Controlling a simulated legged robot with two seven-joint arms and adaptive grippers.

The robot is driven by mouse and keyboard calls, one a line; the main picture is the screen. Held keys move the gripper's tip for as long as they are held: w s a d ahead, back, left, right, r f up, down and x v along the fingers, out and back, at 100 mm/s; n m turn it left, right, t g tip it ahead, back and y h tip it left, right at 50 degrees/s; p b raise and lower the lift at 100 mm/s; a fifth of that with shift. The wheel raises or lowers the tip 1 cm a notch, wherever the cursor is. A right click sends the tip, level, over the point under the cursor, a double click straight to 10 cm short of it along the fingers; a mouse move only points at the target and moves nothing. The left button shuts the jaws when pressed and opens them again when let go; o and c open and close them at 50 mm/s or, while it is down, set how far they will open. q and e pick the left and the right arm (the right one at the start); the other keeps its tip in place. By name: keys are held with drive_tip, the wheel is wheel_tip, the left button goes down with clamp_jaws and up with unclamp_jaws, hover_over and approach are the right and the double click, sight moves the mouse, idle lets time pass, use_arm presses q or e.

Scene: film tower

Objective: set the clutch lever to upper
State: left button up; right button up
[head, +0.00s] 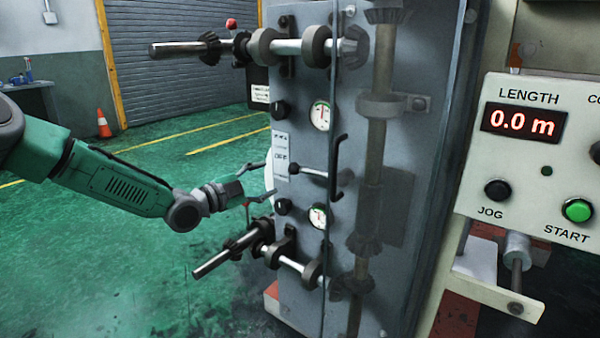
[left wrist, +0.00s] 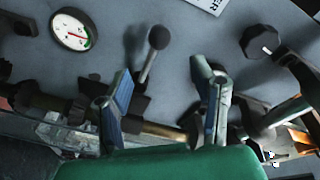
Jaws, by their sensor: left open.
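The clutch lever (head: 308,173) is a pale rod with a black ball knob on the grey machine panel, beside a small label plate marked OFF (head: 281,155). It sticks out roughly level toward the left in the head view. In the left wrist view the lever (left wrist: 150,62) shows beyond the fingers, its knob toward the top. My left gripper (head: 266,181) is open beside the panel's left edge, just left of the knob. Its two fingers (left wrist: 168,100) are spread and hold nothing; the knob appears between their directions, apart from them. My right gripper is not in view.
Round gauges (head: 320,116) and black knobs (head: 280,108) sit above and below the lever. A black handle (head: 338,168) is right of it. Shafts with gears (head: 225,257) stick out left, above and below my gripper. The control box (head: 540,150) reads 0.0 m.

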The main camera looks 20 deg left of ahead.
sight(290, 171)
use_arm(q)
drive_tip(key=b+x, duration=0.1)
drive_tip(key=x, duration=0.2)
drive_tip(key=b+x, duration=0.1)
drive_tip(key=x, duration=0.2)
drive_tip(key=b+x, duration=0.1)
drive_tip(key=x, duration=0.2)
drive_tip(key=shift+w+a+f, duration=0.25)
drive_tip(key=shift+w+f, duration=0.15)
drive_tip(key=shift+w+d+r, duration=0.2)
drive_tip(key=shift+w+d, duration=0.35)
drive_tip(key=shift+d, duration=0.05)
drive_tip(key=shift+a, duration=0.15)
clamp_jaws()
